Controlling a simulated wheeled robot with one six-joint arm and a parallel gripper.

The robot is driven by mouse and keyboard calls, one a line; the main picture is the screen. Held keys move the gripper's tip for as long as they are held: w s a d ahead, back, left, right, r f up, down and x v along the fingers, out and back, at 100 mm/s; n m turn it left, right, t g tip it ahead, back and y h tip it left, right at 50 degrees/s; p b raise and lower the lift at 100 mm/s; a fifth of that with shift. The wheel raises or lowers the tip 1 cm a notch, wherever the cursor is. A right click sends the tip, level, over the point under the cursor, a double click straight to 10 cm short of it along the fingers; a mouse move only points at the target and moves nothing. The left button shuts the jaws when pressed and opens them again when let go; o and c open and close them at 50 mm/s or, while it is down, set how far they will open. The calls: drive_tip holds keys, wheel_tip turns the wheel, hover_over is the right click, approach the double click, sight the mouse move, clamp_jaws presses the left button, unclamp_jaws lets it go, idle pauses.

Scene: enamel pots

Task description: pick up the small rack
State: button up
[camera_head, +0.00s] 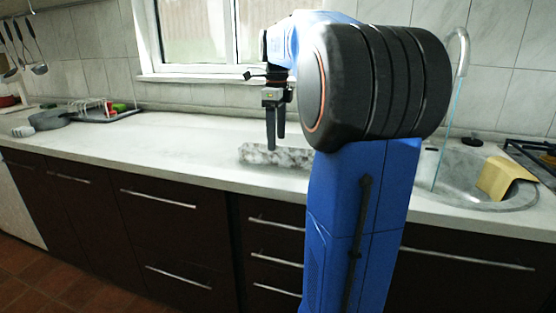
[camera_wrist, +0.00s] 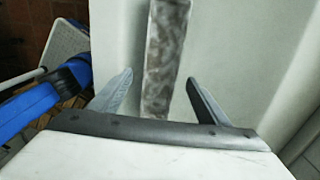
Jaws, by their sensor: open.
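My gripper (camera_head: 275,143) points down over the counter, open. Its fingertips are close to a long, mottled grey-white block (camera_head: 260,156) on the counter; I cannot tell if this block is the small rack. In the wrist view the block (camera_wrist: 163,55) runs lengthwise between the two open fingers of my gripper (camera_wrist: 161,77), with gaps on both sides. My arm hides part of the block in the head view. A low wire rack (camera_head: 108,114) with red and green items stands at the far left of the counter, well away from my gripper.
A dark pan (camera_head: 52,119) sits left of the wire rack. The white counter (camera_head: 170,145) is clear between the rack and the block. A tiled wall and window stand behind.

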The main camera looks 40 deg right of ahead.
sight(278, 150)
drive_tip(key=shift+s+d+f, duration=0.1)
drive_tip(key=shift+f, duration=1.3)
drive_tip(key=shift+s+d+f, duration=0.1)
drive_tip(key=shift+f, duration=1.3)
drive_tip(key=c, duration=1.3)
drive_tip(key=shift+o, duration=0.2)
drive_tip(key=shift+w+r, duration=0.1)
